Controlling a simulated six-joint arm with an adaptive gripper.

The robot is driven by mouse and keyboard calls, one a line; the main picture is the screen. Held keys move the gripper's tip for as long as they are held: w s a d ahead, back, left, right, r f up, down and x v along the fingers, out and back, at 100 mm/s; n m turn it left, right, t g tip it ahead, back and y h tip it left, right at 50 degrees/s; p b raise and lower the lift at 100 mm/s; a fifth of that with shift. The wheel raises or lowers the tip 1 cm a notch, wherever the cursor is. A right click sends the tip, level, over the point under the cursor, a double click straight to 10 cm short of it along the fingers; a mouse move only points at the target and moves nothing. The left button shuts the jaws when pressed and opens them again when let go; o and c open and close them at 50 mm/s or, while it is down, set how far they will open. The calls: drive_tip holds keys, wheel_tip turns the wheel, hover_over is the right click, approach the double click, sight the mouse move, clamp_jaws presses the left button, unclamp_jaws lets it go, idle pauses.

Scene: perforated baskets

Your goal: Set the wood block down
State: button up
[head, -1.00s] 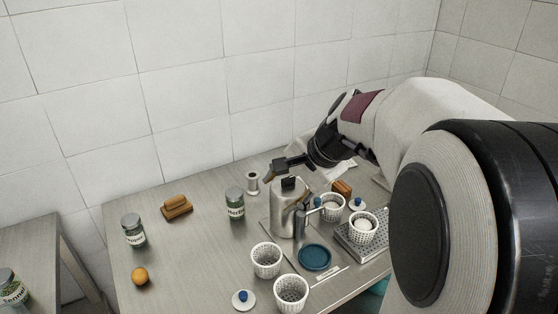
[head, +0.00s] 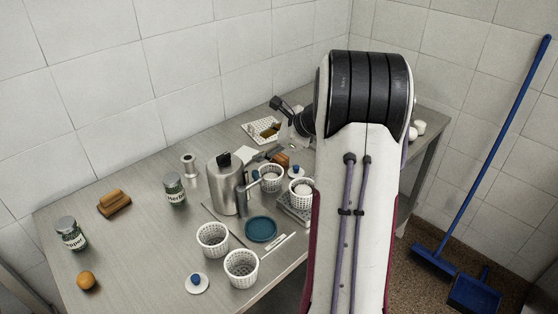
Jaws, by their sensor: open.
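A brown wood block (head: 270,130) shows at the white perforated tray (head: 257,137) near the back of the table. Its lower part is hard to make out, and I cannot tell whether it rests fully on the tray's bottom. My gripper (head: 279,108) is open, just above and behind the block in the picture. My wrist and arm hide the area to the right of it. The fingertips are small and dark, so any contact with the block cannot be made out.
A metal canister (head: 226,186) stands in front of the tray, with white perforated cups (head: 213,240) and a blue dish (head: 261,229) nearer. Another brown block (head: 282,160) lies near my wrist. Jars (head: 175,190) stand left. The left tabletop has free room.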

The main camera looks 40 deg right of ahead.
sight(280, 156)
drive_tip(key=d+f+m, duration=0.2)
drive_tip(key=d, duration=0.2)
drive_tip(key=d+f+m+t+h, duration=0.1)
drive_tip(key=d+f+m, duration=0.4)
drive_tip(key=d+f, duration=0.1)
drive_tip(key=d, duration=0.1)
drive_tip(key=shift+d+f+t+h, duration=0.25)
drive_tip(key=shift+d+t+h, duration=0.05)
drive_tip(key=shift+w+d+f+m, duration=0.25)
drive_tip(key=shift+f+m, duration=0.2)
drive_tip(key=shift+m, duration=0.05)
drive_tip(key=shift+x, duration=1.3)
drive_tip(key=shift+f, duration=0.1)
drive_tip(key=shift+f+x, duration=0.2)
drive_tip(key=shift+x, duration=2.35)
drive_tip(key=shift+s+a, duration=0.1)
drive_tip(key=shift+s, duration=0.05)
drive_tip(key=c, duration=1.3)
